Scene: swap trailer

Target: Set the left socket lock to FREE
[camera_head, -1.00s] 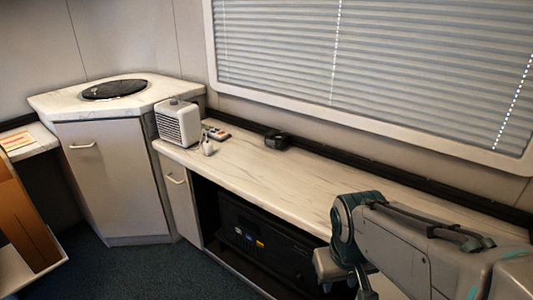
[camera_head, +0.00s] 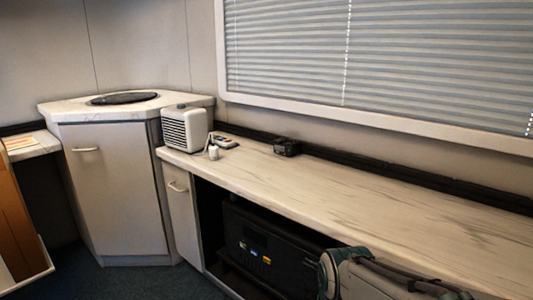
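I cannot make out a socket lock or a FREE mark at this size. A small black device (camera_head: 287,147) sits at the back of the long marble-patterned counter (camera_head: 330,190), close to the black rail (camera_head: 370,165) along the wall. Whether it bears a socket or lock is too small to tell. Part of my arm shows at the bottom right, in front of the counter's front edge. My gripper's fingers are not in view.
A white heater-like box (camera_head: 185,129) stands at the counter's left end, beside a small white object (camera_head: 213,152) and a remote-like item (camera_head: 223,141). A corner cabinet (camera_head: 115,185) stands left. A black unit (camera_head: 270,245) sits under the counter. The counter's right part is clear.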

